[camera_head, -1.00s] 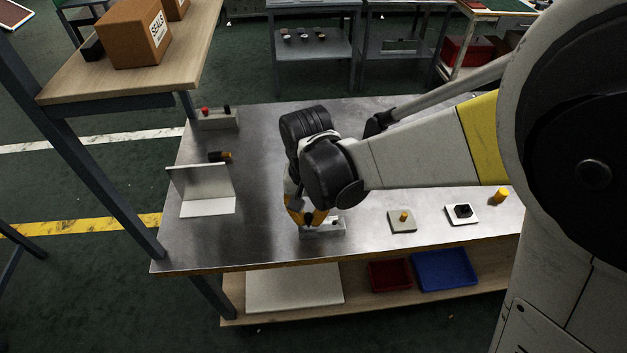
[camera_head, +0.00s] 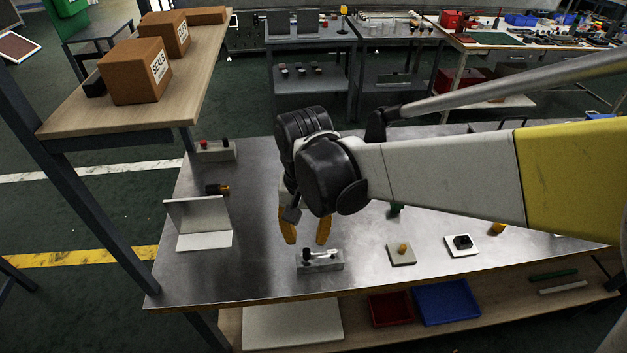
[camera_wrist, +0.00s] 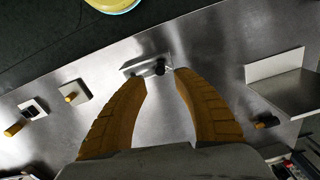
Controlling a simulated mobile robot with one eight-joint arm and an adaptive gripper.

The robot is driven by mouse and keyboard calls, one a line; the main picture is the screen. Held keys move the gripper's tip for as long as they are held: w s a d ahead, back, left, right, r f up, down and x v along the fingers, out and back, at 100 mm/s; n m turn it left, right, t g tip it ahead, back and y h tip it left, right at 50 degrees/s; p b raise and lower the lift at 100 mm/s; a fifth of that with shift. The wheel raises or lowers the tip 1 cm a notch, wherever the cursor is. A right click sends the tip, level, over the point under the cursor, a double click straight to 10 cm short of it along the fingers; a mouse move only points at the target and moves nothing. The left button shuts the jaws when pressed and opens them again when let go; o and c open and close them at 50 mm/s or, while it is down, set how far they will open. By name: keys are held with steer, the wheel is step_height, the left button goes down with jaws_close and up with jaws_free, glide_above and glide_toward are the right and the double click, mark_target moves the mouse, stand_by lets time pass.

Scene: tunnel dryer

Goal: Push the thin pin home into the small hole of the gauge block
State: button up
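The gauge block (camera_head: 322,266) is a small light grey block near the front edge of the metal bench. It also shows in the wrist view (camera_wrist: 140,64), just beyond my fingertips. A dark, round-headed pin (camera_head: 308,254) shows at its top in the head view, and a dark round head (camera_wrist: 159,68) shows there in the wrist view. How deep the pin sits, and the small hole itself, cannot be made out. My gripper (camera_head: 305,234) is open, with two yellow fingers spread and empty, above and slightly behind the block, apart from it.
A bent metal plate (camera_head: 205,224) and a dark-and-orange cylinder (camera_head: 217,189) lie to the left. A small plate with a yellow peg (camera_head: 401,254) and a white plate with a black piece (camera_head: 463,244) lie to the right. The bench between is clear.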

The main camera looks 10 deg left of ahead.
mark_target(307, 250)
step_height(307, 250, up, 5)
steer(key=shift+r, duration=0.15)
